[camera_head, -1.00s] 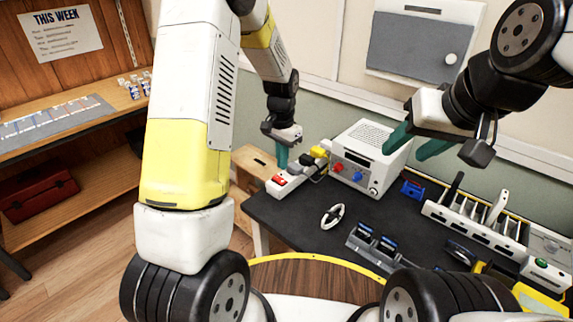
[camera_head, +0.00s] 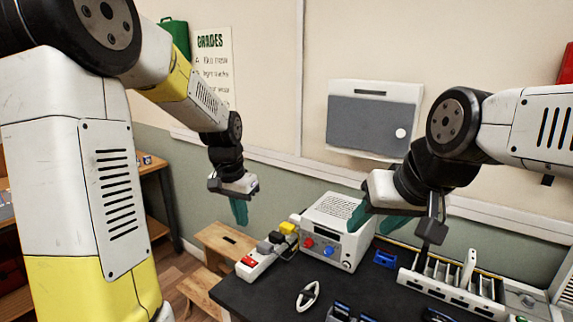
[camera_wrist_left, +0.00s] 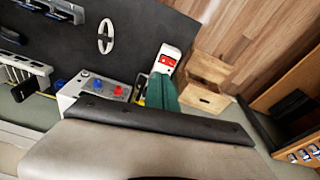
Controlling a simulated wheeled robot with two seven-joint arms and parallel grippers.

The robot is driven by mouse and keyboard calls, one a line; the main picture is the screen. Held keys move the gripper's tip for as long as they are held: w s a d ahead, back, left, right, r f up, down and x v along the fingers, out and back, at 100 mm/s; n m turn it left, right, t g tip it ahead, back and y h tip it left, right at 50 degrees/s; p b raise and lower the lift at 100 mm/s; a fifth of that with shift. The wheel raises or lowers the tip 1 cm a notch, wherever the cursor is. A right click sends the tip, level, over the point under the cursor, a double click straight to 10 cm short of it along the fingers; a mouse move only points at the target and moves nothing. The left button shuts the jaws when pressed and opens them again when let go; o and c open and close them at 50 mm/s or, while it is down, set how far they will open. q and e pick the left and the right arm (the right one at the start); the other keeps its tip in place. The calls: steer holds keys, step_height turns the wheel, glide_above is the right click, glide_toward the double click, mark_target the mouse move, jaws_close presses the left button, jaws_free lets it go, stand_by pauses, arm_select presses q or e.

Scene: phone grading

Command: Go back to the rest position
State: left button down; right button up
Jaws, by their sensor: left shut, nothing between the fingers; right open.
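My left gripper (camera_head: 239,210) has green fingers that are together with nothing between them. It hangs in the air left of the white power supply (camera_head: 338,226), above the wooden step stool. Its green fingers (camera_wrist_left: 163,92) also show in the left wrist view, over the end of the power strip (camera_wrist_left: 166,62). My right gripper (camera_head: 372,217) has green fingers spread apart and empty. It is in the air in front of the wall, over the right side of the power supply, and partly hides it.
The dark table (camera_head: 282,292) holds a power strip (camera_head: 268,254), a white ring-shaped tool (camera_head: 307,296), a blue item (camera_head: 385,259) and a white slotted rack (camera_head: 450,290). A wooden step stool (camera_head: 222,243) stands left of the table. A grey wall box (camera_head: 368,124) hangs behind.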

arm_select(q)
steer(key=s+r+n+t, duration=0.2)
steer(key=s+r, duration=0.3)
steer(key=s, duration=0.4)
steer(key=s+a+r+n+t+h, duration=0.1)
steer(key=s+r+n+t, duration=0.1)
steer(key=s+r, duration=0.4)
steer(key=shift+s+a+r, duration=0.25)
steer(key=shift+s, duration=1.75)
